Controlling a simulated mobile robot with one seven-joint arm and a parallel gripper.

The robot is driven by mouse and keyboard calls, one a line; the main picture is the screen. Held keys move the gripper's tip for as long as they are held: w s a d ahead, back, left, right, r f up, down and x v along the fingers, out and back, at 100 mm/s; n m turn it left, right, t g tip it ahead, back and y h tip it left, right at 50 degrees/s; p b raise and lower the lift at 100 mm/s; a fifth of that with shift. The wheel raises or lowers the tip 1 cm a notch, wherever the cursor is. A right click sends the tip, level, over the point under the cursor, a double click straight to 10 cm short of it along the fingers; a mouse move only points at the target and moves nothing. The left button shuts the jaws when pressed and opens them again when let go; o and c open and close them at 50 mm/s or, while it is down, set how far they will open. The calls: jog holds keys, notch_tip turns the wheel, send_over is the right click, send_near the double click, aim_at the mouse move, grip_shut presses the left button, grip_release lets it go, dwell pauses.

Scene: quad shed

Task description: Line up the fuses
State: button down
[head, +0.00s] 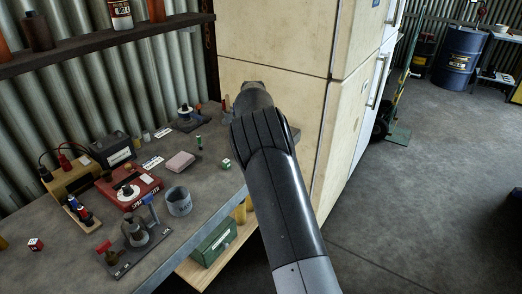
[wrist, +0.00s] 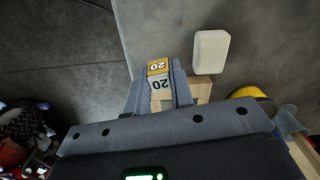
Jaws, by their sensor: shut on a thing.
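A yellow and pale fuse marked 20 (wrist: 158,68) is between the two fingers of my gripper (wrist: 160,88) in the wrist view, and the gripper is shut on it. In the head view my own arm hides the fingers and this fuse. A green and white cube-shaped fuse (head: 226,163) sits near the bench's right edge. A red and white one (head: 35,245) sits at the bench's lower left. A light wooden block (wrist: 199,91) shows behind the held fuse in the wrist view; I cannot tell whether they touch.
The bench (head: 205,205) carries a red box (head: 143,196), a grey cup (head: 178,201), a clamp-like tool (head: 138,232) and a pinkish block (head: 180,161). A pale block (wrist: 211,52) lies beside the wooden block. Tall cream cabinets (head: 275,38) stand behind my arm.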

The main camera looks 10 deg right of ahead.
aim_at(65, 230)
jog(key=w+a+r+n, duration=0.4)
jog(key=a+r+n, duration=0.2)
jog(key=a, duration=0.1)
jog(key=s+a+n, duration=0.2)
jog(key=s+a, duration=0.2)
jog(key=a, duration=0.8)
jog(key=s+a+n, duration=0.2)
jog(key=s+a, duration=0.2)
jog(key=a, duration=0.9)
jog(key=s+a+n, duration=0.2)
jog(key=s+a, duration=0.2)
jog(key=a, duration=0.9)
jog(key=shift+s+a+r+n, duration=0.25)
jog(key=shift+s+r+n, duration=0.05)
jog(key=shift+s, duration=0.05)
jog(key=s+a+n, duration=0.2)
jog(key=s+a, duration=1)
jog(key=shift+n, duration=0.7)
jog(key=shift+s+a+f, duration=0.35)
jog(key=shift+a+f, duration=0.35)
jog(key=shift+f, duration=0.85)
jog(key=shift+s+a+f, duration=0.35)
jog(key=shift+a+f, duration=0.3)
jog(key=shift+f, duration=0.85)
jog(key=shift+s+a+f, duration=0.35)
jog(key=shift+a+f, duration=0.35)
jog(key=shift+f, duration=0.85)
jog(key=shift+f, duration=0.7)
